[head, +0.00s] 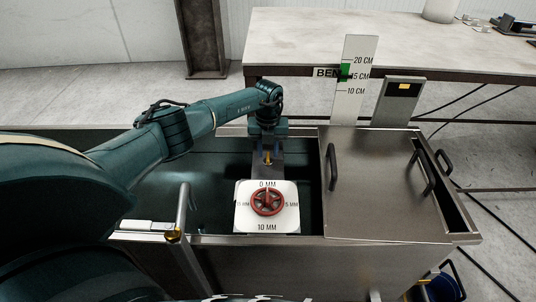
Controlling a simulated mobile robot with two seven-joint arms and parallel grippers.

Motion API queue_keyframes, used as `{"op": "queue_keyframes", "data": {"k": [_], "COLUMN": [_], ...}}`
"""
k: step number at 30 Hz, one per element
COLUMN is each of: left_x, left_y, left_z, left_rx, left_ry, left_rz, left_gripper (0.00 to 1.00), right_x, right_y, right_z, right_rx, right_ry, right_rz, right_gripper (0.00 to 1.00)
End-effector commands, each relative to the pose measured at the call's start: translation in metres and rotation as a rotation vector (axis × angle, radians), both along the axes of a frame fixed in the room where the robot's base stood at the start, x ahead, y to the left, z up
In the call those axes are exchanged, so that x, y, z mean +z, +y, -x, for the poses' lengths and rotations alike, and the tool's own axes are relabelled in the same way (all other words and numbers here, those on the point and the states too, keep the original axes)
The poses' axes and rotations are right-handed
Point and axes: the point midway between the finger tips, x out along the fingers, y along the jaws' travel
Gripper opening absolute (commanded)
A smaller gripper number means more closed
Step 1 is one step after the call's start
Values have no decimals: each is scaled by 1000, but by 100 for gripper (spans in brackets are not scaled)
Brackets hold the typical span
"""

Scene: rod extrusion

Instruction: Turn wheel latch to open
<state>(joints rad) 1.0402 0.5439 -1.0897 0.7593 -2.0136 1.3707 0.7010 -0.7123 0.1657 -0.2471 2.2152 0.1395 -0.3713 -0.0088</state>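The red wheel latch (266,202) is on a square white dial plate (244,222) at the front of the metal tank. The plate is marked 0 MM at the top, 5 MM on the sides and 10 MM at the bottom. My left gripper (267,152) points down just behind the wheel, over a grey bracket with a small gold part. Its two fingers appear apart, one on each side of the gold part. I see no contact with the wheel. My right gripper is not in view.
A metal lid (375,180) with black handles covers the tank's right side. A ruler board (354,90) and a small display box (398,103) stand behind it. A bent metal handle (183,215) rises at the left front. A table (310,40) stands behind.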

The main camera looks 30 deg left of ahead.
Motion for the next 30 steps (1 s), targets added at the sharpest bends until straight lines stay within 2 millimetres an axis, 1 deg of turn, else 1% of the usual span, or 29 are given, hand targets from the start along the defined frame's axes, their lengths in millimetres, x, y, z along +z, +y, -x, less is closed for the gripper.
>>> {"op": "queue_keyframes", "data": {"k": [1,4,14,17,26,30], "left_x": [-8,-15,-18,-18,-18,-17], "left_y": [0,0,0,0,0,0], "left_z": [0,0,0,0,0,0], "left_rx": [1,-1,-1,-1,0,0], "left_ry": [2,0,-1,-1,-1,-1], "left_rz": [1,1,1,1,1,1], "left_gripper": [31,31,31,24,0,0], "right_x": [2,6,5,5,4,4], "right_y": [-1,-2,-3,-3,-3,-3], "right_z": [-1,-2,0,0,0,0], "right_rx": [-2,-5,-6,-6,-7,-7], "right_ry": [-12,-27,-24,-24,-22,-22], "right_rz": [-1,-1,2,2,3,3], "right_gripper": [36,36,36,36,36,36]}}
